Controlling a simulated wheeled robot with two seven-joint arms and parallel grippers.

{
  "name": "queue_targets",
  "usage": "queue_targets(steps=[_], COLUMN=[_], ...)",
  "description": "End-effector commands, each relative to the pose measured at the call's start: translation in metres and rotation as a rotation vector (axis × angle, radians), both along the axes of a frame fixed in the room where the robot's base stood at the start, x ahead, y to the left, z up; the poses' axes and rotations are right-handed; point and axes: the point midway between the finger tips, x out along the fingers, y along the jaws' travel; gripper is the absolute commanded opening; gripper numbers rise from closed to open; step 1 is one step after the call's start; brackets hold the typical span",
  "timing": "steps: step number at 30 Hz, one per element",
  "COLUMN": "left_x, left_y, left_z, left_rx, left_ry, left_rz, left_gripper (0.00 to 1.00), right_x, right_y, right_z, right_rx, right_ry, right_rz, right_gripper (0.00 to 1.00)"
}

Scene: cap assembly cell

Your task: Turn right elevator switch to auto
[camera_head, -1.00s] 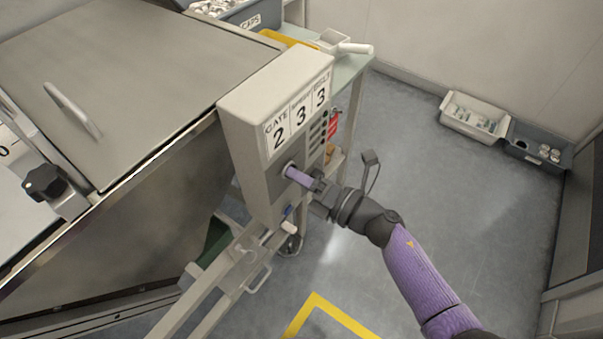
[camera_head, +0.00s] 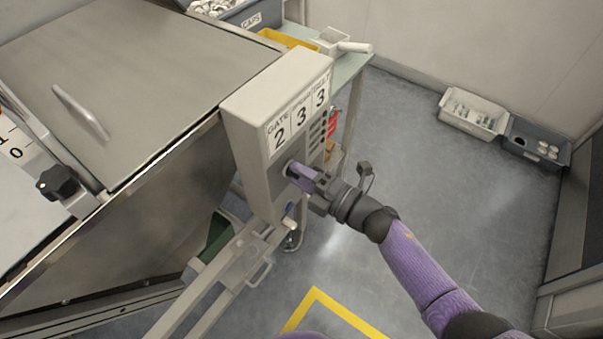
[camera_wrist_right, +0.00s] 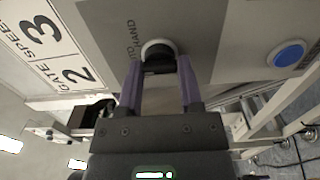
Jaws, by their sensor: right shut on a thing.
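The grey control box (camera_head: 262,185) carries the selector switch on its lower front face. In the right wrist view the switch (camera_wrist_right: 158,54) shows as a black knob in a white ring, with the word HAND and part of another word printed beside it. My right gripper (camera_head: 295,170) reaches the box from the right. Its two purple fingers are shut on the knob, one on either side, as the right wrist view (camera_wrist_right: 160,72) shows. The fingers hide the switch in the head view, and I cannot tell which word the knob points to. My left gripper is not in view.
A blue button (camera_wrist_right: 287,54) sits beside the switch. A metal machine with a black star knob (camera_head: 57,183) fills the left. A white bin (camera_head: 473,112) and a grey bin (camera_head: 536,143) stand on open floor at right.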

Motion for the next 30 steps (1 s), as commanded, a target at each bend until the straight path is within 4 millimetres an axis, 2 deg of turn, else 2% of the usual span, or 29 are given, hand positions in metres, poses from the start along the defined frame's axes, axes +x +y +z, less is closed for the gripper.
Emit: queue_targets(steps=[8,9,13,23,30], left_x=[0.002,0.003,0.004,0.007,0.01], left_y=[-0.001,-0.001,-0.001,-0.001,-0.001], left_z=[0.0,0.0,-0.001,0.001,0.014], left_rx=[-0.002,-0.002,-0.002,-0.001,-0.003], left_ry=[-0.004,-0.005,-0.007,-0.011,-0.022], left_rz=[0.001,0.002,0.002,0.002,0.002], left_gripper=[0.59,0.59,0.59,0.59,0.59], right_x=[0.0,0.0,0.0,-0.003,-0.037], right_y=[-0.001,-0.001,-0.001,-0.004,-0.051], right_z=[0.0,0.0,0.0,0.0,0.001], right_rx=[-0.001,-0.001,-0.001,-0.002,-0.005], right_ry=[0.001,0.001,0.0,0.001,0.002], right_rz=[-0.002,-0.002,-0.002,-0.001,-0.002], right_gripper=[0.0,0.53,0.8,0.82,0.82])
